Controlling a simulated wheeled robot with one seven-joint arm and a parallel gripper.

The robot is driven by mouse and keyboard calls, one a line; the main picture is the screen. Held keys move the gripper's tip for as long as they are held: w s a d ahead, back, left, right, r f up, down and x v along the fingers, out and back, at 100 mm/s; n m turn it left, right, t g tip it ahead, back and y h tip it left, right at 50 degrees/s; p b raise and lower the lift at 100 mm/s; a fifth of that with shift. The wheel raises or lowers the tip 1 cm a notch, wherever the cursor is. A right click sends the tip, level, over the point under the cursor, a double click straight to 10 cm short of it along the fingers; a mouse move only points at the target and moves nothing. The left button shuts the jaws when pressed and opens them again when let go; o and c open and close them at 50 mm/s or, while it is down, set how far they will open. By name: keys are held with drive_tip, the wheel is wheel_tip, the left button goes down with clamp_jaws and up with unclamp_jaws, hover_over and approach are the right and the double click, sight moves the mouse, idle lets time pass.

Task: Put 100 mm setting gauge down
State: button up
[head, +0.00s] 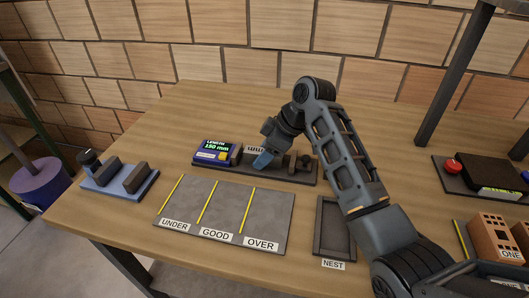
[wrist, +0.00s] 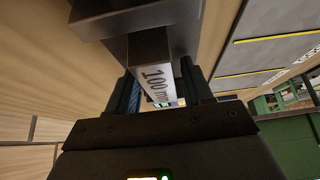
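The 100 mm setting gauge (wrist: 156,75) is a grey bar with a white face lettered "100 mm". In the wrist view it lies between the two fingers of my gripper (wrist: 165,90), which appear closed on its sides. In the head view my gripper (head: 264,160) points down over the dark measuring fixture (head: 285,176). The gauge is mostly hidden there, with a white label (head: 256,149) showing behind the fingers. A dark grey block (wrist: 135,15) is close to the gauge's far end in the wrist view; I cannot tell whether they touch.
The fixture's display (head: 214,150) appears to read 150 mm. A grey mat (head: 225,212) marked UNDER, GOOD and OVER is bare. The NEST tray (head: 334,232) looks empty. A blue-grey stand (head: 118,180) is left; brick blocks (head: 493,238) are right.

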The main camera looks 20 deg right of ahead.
drive_tip(key=shift+o, duration=0.8)
drive_tip(key=shift+r, duration=0.25)
drive_tip(key=v, duration=1.1)
drive_tip(key=shift+d+r, duration=0.2)
drive_tip(key=shift+r, duration=0.15)
